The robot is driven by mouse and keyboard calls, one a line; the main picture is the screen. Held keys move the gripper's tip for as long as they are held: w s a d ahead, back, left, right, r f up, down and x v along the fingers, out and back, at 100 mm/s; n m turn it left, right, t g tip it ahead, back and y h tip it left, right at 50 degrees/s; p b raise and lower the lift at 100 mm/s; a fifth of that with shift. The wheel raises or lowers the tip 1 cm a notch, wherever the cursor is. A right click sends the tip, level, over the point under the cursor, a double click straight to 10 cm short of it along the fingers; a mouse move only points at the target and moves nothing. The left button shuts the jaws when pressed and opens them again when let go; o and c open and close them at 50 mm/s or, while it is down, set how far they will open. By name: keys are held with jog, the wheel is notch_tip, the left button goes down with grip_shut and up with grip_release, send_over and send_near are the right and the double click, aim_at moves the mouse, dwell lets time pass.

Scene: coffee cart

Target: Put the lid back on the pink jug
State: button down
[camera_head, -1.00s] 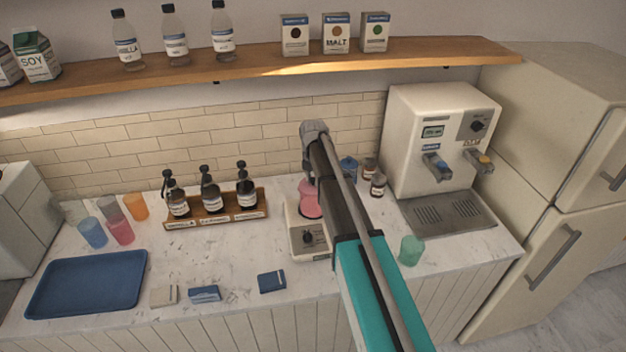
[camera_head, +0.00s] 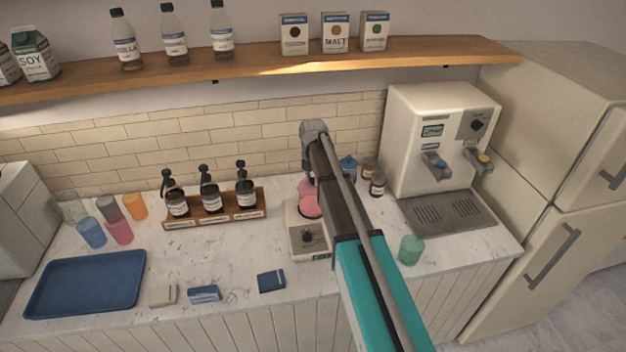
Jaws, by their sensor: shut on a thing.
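The pink jug (camera_head: 306,188) shows on the cream blender base (camera_head: 308,238), beside my forearm, which hides its right side. A round pink piece, which looks like the lid (camera_head: 312,207), shows low in front of the jug. Whether it touches the jug, I cannot tell. My wrist (camera_head: 313,130) is above and behind the jug. My gripper (camera_head: 308,168) hangs below the wrist, mostly hidden behind the forearm. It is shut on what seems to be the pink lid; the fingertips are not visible.
A wooden rack (camera_head: 215,215) of pump bottles stands left of the blender base. A blue jar (camera_head: 348,168) and small brown jars (camera_head: 377,184) stand to the right. A green cup (camera_head: 410,249) is near my arm. The shelf (camera_head: 250,65) runs above.

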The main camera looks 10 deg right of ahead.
dwell(0.9)
jog(key=shift+c, duration=2)
grip_release()
jog(key=o, duration=0.4)
jog(key=shift+r+p, duration=3.5)
grip_shut()
